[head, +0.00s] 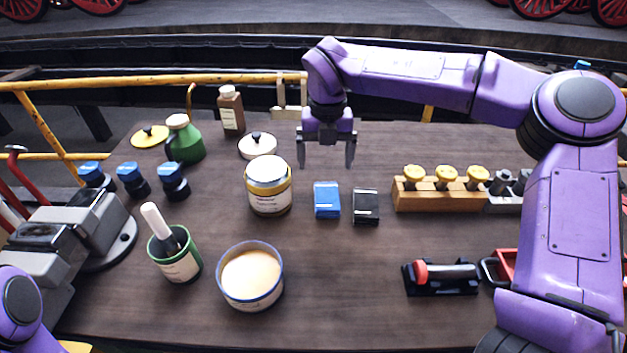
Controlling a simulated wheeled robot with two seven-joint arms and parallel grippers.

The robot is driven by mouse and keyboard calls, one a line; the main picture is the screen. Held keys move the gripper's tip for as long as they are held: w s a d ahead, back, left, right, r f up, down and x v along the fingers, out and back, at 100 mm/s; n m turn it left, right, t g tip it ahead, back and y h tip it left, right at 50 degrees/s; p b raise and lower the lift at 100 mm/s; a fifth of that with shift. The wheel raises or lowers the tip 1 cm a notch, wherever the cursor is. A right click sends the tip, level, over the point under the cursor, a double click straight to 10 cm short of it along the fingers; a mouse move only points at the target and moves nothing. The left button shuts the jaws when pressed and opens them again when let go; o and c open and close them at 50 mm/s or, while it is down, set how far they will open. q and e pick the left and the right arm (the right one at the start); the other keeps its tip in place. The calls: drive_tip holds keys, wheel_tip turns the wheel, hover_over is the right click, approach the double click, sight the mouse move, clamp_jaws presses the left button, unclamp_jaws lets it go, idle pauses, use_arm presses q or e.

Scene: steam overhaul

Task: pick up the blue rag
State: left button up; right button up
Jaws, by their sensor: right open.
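The blue rag (327,200) looks like a small folded blue block. It lies on the middle of the brown table, between a cream jar and a similar black block. My right gripper (326,163) points down with its two fingers apart and empty. In the picture it is just above and behind the blue rag, not touching it. My left gripper is out of view; only a purple part of my left arm shows at the lower left corner.
The cream jar (268,186) stands close left of the rag, and the black block (366,206) close right. A wooden rack (440,196) with yellow-topped pieces is farther right. An open tub (250,276) and a green pot (175,258) stand in front. The table's front middle is clear.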

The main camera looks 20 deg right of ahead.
sight(327, 195)
drive_tip(key=f, duration=0.3)
drive_tip(key=s+f+p, duration=0.1)
drive_tip(key=f, duration=0.2)
drive_tip(key=f+p, duration=0.1)
drive_tip(key=f, duration=0.3)
drive_tip(key=shift+s+f, duration=0.1)
drive_tip(key=shift+s, duration=0.15)
drive_tip(key=c, duration=1.1)
drive_tip(key=shift+o, duration=0.2)
drive_tip(key=shift+w, duration=0.1)
